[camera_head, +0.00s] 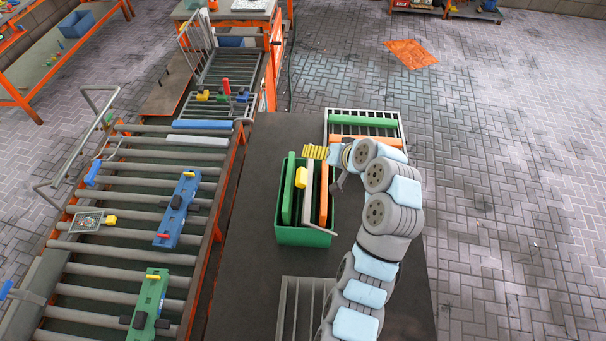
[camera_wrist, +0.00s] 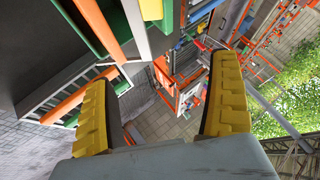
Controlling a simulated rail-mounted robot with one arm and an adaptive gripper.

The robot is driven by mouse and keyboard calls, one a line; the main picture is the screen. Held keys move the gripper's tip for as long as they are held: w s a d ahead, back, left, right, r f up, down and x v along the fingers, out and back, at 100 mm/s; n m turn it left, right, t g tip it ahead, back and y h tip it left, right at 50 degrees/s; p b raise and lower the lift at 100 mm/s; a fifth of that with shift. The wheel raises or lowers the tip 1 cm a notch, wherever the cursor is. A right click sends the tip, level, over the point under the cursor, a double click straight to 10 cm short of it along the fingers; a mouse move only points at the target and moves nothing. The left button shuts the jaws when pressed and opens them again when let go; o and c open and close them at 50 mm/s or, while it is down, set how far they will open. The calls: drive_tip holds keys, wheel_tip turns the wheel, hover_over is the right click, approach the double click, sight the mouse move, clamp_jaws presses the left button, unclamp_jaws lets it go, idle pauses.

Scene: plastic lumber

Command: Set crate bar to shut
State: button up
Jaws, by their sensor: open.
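The green crate (camera_head: 304,237) stands on the dark table, holding upright green, white and orange planks and a yellow piece (camera_head: 301,178). A thin grey bar (camera_head: 321,229) slants at the crate's front right corner; I cannot tell whether it is the crate bar or how it is set. My gripper (camera_head: 314,152) is above the crate's back edge, its yellow fingers pointing left. In the wrist view my gripper (camera_wrist: 160,82) is open with nothing between its fingers. Part of the crate's planks, including an orange one (camera_wrist: 94,28), shows beyond the fingers at upper left.
A grey rack (camera_head: 402,121) with green and orange planks stands at the table's back right. Another grey rack (camera_head: 287,305) is at the front. A roller conveyor (camera_head: 130,220) with blue and green fixtures runs along the left. The table left of the crate is clear.

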drive_tip(key=w+a+n+g+h, duration=0.1)
drive_tip(key=w+a+n, duration=0.1)
drive_tip(key=a, duration=0.1)
drive_tip(key=w+a+f+n+g+h, duration=0.1)
drive_tip(key=w+a+n+g, duration=0.1)
drive_tip(key=a+n, duration=0.1)
drive_tip(key=w+a+f+n+g+h, duration=0.1)
drive_tip(key=w+a+n+g, duration=0.1)
drive_tip(key=a+n, duration=0.1)
drive_tip(key=shift+w+a, duration=0.15)
drive_tip(key=shift+a, duration=0.2)
drive_tip(key=shift+a+r+n+g+h, duration=0.15)
drive_tip(key=shift+a+n+g+h, duration=0.25)
drive_tip(key=shift+n, duration=0.2)
wheel_tip(320, 180, up, 2)
drive_tip(key=s+a+r+n+g+h, duration=0.1)
drive_tip(key=s+a+n+h, duration=0.1)
drive_tip(key=n, duration=0.2)
drive_tip(key=n+g+h, duration=0.1)
drive_tip(key=n+h, duration=0.3)
drive_tip(key=n, duration=0.1)
approach(300, 174)
drive_tip(key=p+x, duration=0.3)
drive_tip(key=x, duration=0.8)
